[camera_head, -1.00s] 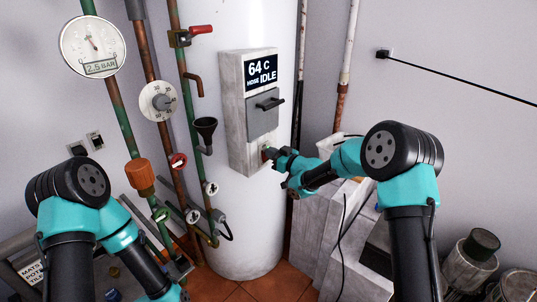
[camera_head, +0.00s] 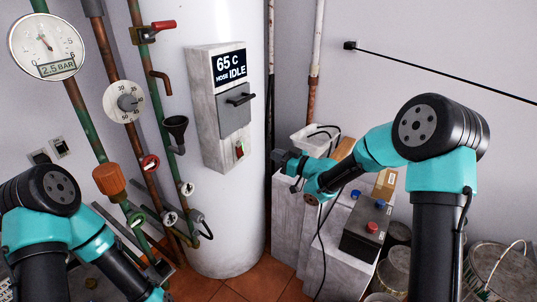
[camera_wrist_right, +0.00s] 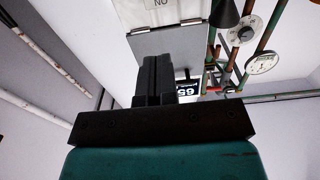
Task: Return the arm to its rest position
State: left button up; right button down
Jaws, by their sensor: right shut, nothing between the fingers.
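My right gripper (camera_head: 280,159) is shut and empty, in the air to the right of the white tank (camera_head: 235,225), apart from the control box (camera_head: 208,125). Its closed black fingers also show in the right wrist view (camera_wrist_right: 154,78). My right arm (camera_head: 375,148) reaches in from the right with its elbow high. My left arm (camera_head: 60,225) comes in at the lower left; its gripper is outside the picture. The control box display (camera_head: 230,66) reads 65 C and IDLE. A small switch (camera_head: 239,150) sits low on the box.
Pipes with valves and a gauge (camera_head: 46,46) stand left of the tank. Below my right forearm are pale blocks, a dark box with red and blue knobs (camera_head: 364,230) and a white tray (camera_head: 314,138). Paint tins (camera_head: 495,270) stand at lower right.

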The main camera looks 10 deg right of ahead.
jog(key=shift+s+d, duration=0.1)
jog(key=s+d+f+m+g+h, duration=0.2)
jog(key=s+f+m+h, duration=0.3)
jog(key=f, duration=0.7)
jog(key=s+d+f+m+g+h, duration=0.2)
jog(key=s+f, duration=0.4)
jog(key=f, duration=0.7)
jog(key=s+d+f+m+g+h, duration=0.1)
jog(key=s+f+g, duration=0.3)
jog(key=s, duration=0.7)
jog(key=s+f+m+g+h, duration=0.1)
jog(key=s+f+m+g, duration=0.2)
jog(key=s+f, duration=0.5)
jog(key=s+g, duration=0.1)
jog(key=s, duration=0.3)
jog(key=shift+s+d, duration=0.3)
jog(key=shift+d, duration=0.05)
